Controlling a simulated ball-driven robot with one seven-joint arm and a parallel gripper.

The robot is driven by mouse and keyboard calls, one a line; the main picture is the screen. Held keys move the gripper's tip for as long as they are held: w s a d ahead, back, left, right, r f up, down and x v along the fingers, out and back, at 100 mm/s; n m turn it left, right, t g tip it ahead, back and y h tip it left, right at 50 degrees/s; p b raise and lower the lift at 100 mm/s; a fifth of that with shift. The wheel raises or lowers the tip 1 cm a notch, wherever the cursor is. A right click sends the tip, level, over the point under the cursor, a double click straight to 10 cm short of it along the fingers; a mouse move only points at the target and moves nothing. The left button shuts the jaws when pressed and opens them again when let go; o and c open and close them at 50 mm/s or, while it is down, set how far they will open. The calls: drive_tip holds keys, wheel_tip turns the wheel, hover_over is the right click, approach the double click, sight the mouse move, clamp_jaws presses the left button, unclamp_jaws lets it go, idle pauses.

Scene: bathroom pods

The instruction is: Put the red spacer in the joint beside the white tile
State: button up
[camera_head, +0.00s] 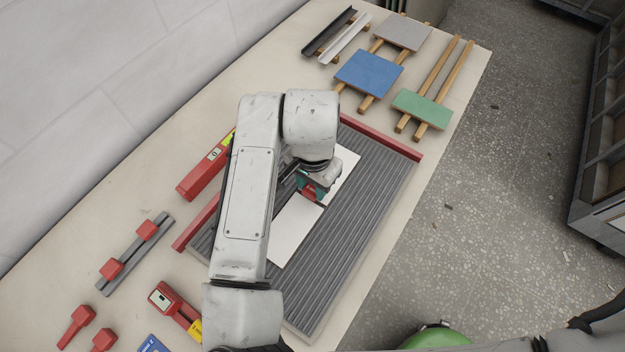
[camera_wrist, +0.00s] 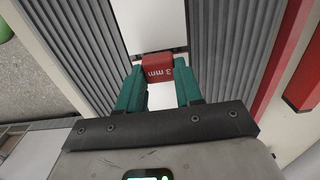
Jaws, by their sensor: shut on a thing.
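My gripper (camera_head: 310,182) has green fingers and is shut on the red spacer (camera_wrist: 157,65), which is marked "3 mm". The spacer's red also shows below the fingers in the head view (camera_head: 313,194). Two white pieces lie on the grey ribbed board: a white tile (camera_head: 294,232) nearer me and another white tile (camera_head: 345,166) beyond it. The spacer is over the place between them. In the wrist view one white tile (camera_wrist: 150,22) reaches the spacer's far side. The joint is hidden by the gripper and spacer, so I cannot tell whether the spacer is in it.
The ribbed board (camera_head: 365,215) has red end rails (camera_head: 382,136). Blue (camera_head: 368,73), green (camera_head: 421,108) and grey (camera_head: 403,32) tiles rest on wooden strips at the back right. More red spacers (camera_head: 147,229) sit on a rail at left. A red level (camera_head: 203,173) lies beside the board.

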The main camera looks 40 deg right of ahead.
sight(313, 189)
drive_tip(key=shift+f+b, duration=0.55)
drive_tip(key=shift+f, duration=0.35)
idle(1.8)
drive_tip(key=o, duration=1.4)
drive_tip(key=shift+r, duration=0.1)
drive_tip(key=shift+r+p, duration=2.45)
drive_tip(key=shift+r, duration=0.55)
drive_tip(key=shift+s+f, duration=0.1)
drive_tip(key=shift+s, duration=0.05)
